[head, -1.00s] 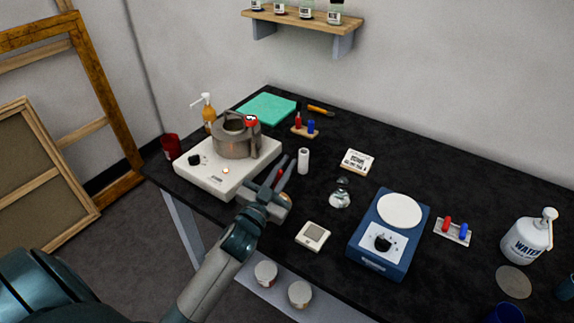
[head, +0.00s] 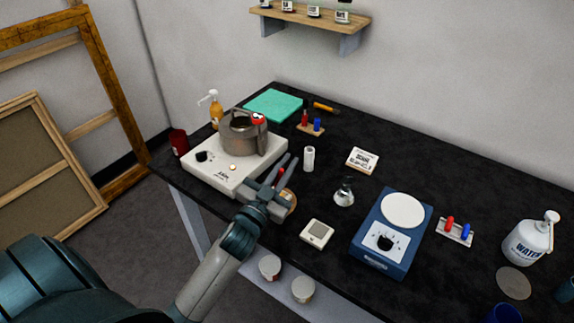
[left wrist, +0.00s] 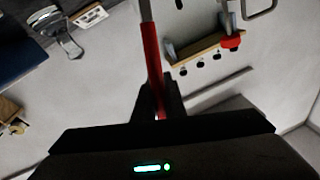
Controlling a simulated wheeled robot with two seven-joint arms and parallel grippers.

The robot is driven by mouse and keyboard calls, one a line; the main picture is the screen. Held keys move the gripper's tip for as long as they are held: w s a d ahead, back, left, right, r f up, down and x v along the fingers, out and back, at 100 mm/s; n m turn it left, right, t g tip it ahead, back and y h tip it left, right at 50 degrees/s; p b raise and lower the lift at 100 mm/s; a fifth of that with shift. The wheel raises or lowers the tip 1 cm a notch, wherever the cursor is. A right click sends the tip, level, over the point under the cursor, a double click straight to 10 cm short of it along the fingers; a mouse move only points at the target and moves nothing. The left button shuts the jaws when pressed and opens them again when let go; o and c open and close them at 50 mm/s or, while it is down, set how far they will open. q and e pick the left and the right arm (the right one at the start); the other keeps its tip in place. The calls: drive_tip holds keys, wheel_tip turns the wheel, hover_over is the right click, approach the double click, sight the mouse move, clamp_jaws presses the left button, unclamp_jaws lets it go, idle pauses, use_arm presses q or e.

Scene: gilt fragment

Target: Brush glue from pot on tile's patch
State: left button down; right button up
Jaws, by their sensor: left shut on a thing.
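A grey metal pot (head: 243,136) with a red piece on its rim stands on a white hot plate (head: 226,171) at the left of the black table. My left gripper (head: 286,174) is in front and right of the hot plate, above the table's front edge. It is shut on a thin red handle, likely the brush, which also shows in the left wrist view (left wrist: 152,60). The brush's tip cannot be made out. A small cream square with a grey patch (head: 317,232), possibly the tile, lies flat right of the gripper. My right gripper is not in view.
A tan round thing (head: 291,201) is partly hidden behind my gripper. A white cylinder (head: 308,159), a glass vessel (head: 344,193), a labelled white box (head: 362,160) and a blue device (head: 392,235) stand to the right. An amber pump bottle (head: 216,112) stands behind the hot plate.

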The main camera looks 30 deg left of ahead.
use_arm(q)
drive_tip(key=shift+r+p, duration=1.8)
drive_tip(key=shift+r, duration=0.4)
wheel_tip(320, 180, up, 3)
drive_tip(key=p, duration=0.3)
